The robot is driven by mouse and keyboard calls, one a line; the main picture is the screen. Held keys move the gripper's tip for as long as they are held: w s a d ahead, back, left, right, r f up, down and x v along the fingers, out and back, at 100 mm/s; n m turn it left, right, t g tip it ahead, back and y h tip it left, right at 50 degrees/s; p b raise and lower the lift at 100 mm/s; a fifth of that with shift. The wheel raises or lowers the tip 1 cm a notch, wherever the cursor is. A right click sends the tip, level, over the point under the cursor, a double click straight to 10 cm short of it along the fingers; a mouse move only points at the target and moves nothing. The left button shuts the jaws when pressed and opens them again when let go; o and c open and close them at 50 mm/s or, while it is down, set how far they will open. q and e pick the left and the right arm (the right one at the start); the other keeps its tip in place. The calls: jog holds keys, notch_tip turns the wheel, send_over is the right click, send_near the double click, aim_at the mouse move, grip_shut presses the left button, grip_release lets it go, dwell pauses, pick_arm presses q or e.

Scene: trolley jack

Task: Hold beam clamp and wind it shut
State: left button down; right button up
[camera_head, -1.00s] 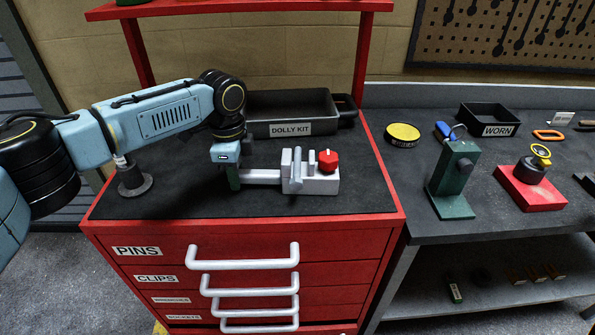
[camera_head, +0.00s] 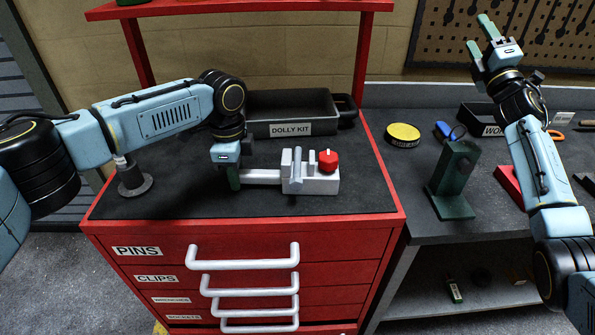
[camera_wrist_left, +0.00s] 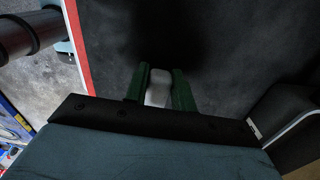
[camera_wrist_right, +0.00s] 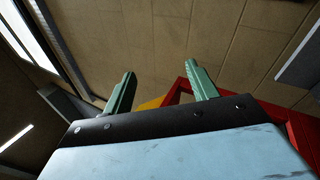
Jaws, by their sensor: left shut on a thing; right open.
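The beam clamp (camera_head: 308,183) is a light grey metal body with a red knob (camera_head: 328,160) and a bar reaching left. It lies on the dark top of the red cabinet. My left gripper (camera_head: 232,178) points down and is shut on the clamp's bar at its left end. In the left wrist view the green fingers (camera_wrist_left: 160,90) pinch the pale bar between them. My right gripper (camera_head: 484,42) is raised at the upper right, over the grey bench, with its green fingers apart and empty. The right wrist view also shows the open fingers (camera_wrist_right: 160,90) with nothing between them.
A black DOLLY KIT tray (camera_head: 290,106) stands behind the clamp. A grey post on a round base (camera_head: 135,182) stands at the left. On the bench are a yellow-topped round tin (camera_head: 403,131) and a green stand (camera_head: 455,180). The cabinet top right of the clamp is clear.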

pick_arm(q)
jog(key=shift+f, duration=0.1)
pick_arm(e)
jog(key=a+r+n+g+y, duration=0.2)
jog(key=a+n+g+y, duration=0.2)
jog(key=a+n+y, duration=0.5)
jog(key=a+r+n+g+y, duration=0.25)
jog(key=a+n+y, duration=0.2)
jog(key=a, duration=0.75)
jog(key=s+a+f+n+g, duration=0.2)
jog(key=s+a+n+g, duration=0.1)
jog(key=a+n+g, duration=0.4)
jog(key=s+a+f+n+g, duration=0.1)
jog(key=s+a+n+g, duration=0.25)
jog(key=a, duration=0.55)
jog(key=s+a+f+n+g+h, duration=0.3)
jog(key=a+f+n+g, duration=0.1)
jog(key=f, duration=0.1)
jog(key=n+g+h, duration=0.2)
jog(key=n+h, duration=0.3)
jog(key=h, duration=0.8)
send_over(329, 156)
jog(key=shift+y, duration=0.25)
jog(key=f, duration=0.8)
jog(key=shift+w+a+f, duration=0.1)
jog(key=shift+a+f, duration=0.25)
jog(key=shift+f, duration=0.05)
jog(key=shift+d, duration=0.25)
jog(key=shift+d+f, duration=0.1)
jog(key=shift+f, duration=3.9)
